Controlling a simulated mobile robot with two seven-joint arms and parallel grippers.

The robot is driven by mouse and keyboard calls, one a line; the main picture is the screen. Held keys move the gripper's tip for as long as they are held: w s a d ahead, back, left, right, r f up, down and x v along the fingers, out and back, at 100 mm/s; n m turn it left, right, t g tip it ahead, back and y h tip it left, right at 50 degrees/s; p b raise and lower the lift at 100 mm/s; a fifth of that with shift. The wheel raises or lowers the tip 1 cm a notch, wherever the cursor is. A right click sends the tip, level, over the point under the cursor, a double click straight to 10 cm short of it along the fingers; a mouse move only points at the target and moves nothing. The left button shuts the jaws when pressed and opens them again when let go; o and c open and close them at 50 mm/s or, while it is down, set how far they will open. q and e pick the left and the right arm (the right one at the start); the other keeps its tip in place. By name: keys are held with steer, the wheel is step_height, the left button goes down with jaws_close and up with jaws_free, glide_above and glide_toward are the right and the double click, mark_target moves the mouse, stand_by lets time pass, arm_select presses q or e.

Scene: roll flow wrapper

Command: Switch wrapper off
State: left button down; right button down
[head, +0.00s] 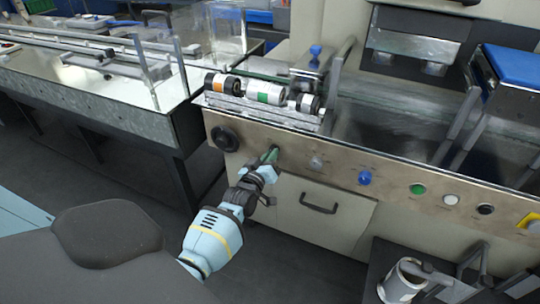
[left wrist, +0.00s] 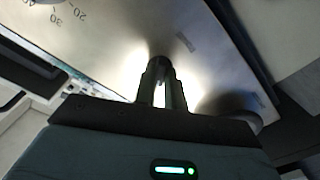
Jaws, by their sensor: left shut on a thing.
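The flow wrapper (head: 390,172) is a long beige machine with a row of controls along its front panel. My left gripper (head: 269,156) reaches the panel between the black dial (head: 225,138) and a small grey control (head: 316,162). It is shut on a small dark switch knob (left wrist: 159,63), which also shows in the left wrist view at the fingertips (left wrist: 160,75). The fingers hide most of the knob, so I cannot tell which way it is turned. My right gripper is not in view.
Further right on the panel are a blue knob (head: 365,177), a green button (head: 417,189), a white button (head: 451,199) and a black one (head: 486,209). A drawer handle (head: 319,203) sits below. A roll (head: 402,281) stands at bottom right.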

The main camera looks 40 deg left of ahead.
arm_select(q)
steer(key=shift+n, duration=0.3)
steer(key=c, duration=1.5)
jaws_free()
steer(key=shift+o, duration=0.2)
steer(key=shift+s, duration=0.1)
steer(key=p+v, duration=0.1)
steer(key=v, duration=0.6)
steer(key=shift+s, duration=0.35)
steer(key=shift+d, duration=0.1)
